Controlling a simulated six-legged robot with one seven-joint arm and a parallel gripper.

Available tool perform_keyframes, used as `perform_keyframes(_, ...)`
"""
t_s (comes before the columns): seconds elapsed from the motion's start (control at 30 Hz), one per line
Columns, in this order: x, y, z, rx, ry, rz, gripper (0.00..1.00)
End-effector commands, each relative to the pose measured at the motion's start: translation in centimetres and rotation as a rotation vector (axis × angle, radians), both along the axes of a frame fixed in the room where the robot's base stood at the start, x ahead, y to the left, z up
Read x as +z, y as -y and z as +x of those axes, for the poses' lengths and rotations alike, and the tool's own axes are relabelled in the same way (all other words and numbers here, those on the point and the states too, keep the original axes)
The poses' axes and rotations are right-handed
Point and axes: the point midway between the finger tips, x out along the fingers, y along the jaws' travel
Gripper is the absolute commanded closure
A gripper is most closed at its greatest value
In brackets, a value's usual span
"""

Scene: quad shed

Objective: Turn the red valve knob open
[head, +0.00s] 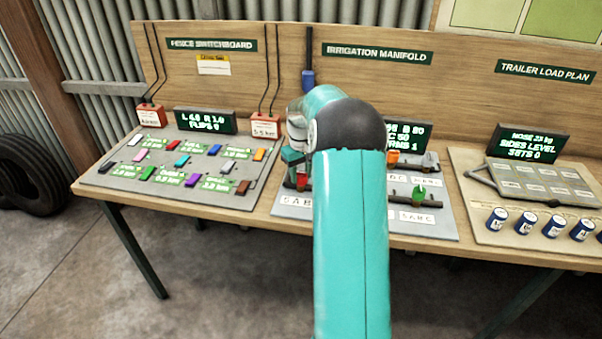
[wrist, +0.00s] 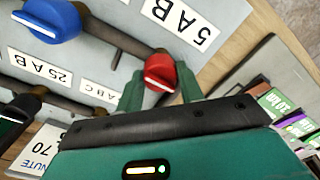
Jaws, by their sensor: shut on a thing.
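The red valve knob (wrist: 160,72), with a pale stripe on its face, sits on a pipe of the irrigation panel in the wrist view. My gripper (wrist: 159,84) has a green finger on either side of the knob and is shut on it. In the head view my gripper (head: 294,160) is over the left part of the irrigation panel (head: 440,232). Only a small part of the red knob (head: 302,182) shows there, below the gripper. My arm hides much of the panel and part of its display (head: 413,137), which reads B 80, C 50 and a line ending in 1.
The head view shows a green knob (head: 419,195) and an orange one (head: 393,157). The switchboard (head: 115,178) lies left, cans (head: 497,220) right.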

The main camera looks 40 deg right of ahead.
Motion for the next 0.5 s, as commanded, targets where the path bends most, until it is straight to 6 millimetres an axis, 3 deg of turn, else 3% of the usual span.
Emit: perform_keyframes(0.5,0.09,0.01,0.02,0.046,0.001,-0.001,0.86)
